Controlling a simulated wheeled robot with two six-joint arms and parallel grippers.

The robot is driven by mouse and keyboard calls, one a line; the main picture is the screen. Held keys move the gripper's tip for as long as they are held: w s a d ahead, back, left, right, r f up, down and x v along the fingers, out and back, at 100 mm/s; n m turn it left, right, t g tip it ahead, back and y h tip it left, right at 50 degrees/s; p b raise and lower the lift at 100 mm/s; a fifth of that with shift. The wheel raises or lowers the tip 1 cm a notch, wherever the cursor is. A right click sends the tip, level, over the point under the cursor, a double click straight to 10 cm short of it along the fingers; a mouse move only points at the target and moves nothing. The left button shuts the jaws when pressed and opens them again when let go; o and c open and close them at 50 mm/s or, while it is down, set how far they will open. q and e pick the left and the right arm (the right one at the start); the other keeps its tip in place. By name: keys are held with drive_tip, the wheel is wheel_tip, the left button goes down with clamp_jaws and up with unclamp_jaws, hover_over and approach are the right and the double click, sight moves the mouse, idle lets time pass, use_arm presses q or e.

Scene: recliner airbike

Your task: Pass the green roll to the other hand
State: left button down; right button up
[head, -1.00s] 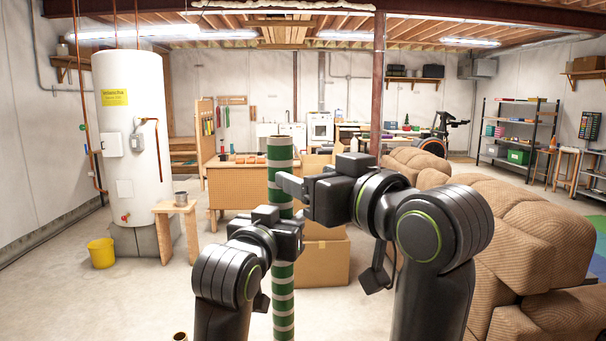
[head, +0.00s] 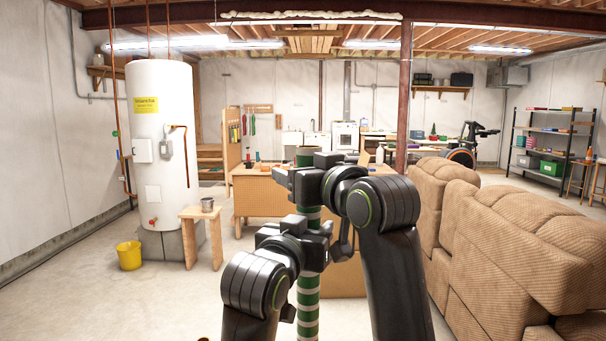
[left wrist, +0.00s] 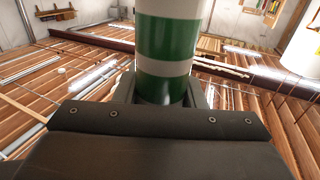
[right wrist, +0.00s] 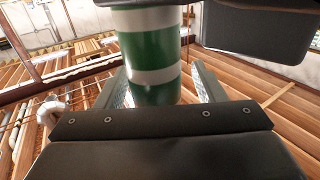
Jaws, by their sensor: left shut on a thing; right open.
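The green roll (head: 307,290) is a long upright tube with green and white bands. My left gripper (head: 312,222) is shut on it around its middle. The roll also shows in the left wrist view (left wrist: 168,45), rising between the fingers. My right gripper (head: 303,184) is open at the roll's upper part, above the left gripper. In the right wrist view the roll (right wrist: 152,50) stands between its two spread fingers, with a gap on both sides. The right gripper hides part of the roll in the head view.
A pegboard-fronted bench (head: 262,190) stands behind the roll, with a cardboard box (head: 345,280) in front of it. A brown recliner (head: 500,230) fills the right side. A stool (head: 203,230), yellow bucket (head: 129,256) and water heater (head: 160,140) stand left.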

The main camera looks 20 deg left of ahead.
drive_tip(key=c, duration=0.9)
use_arm(q)
drive_tip(key=c, duration=0.8)
unclamp_jaws()
drive_tip(key=shift+c, duration=0.2)
use_arm(e)
drive_tip(key=shift+c, duration=1.2)
use_arm(q)
drive_tip(key=shift+s, duration=0.1)
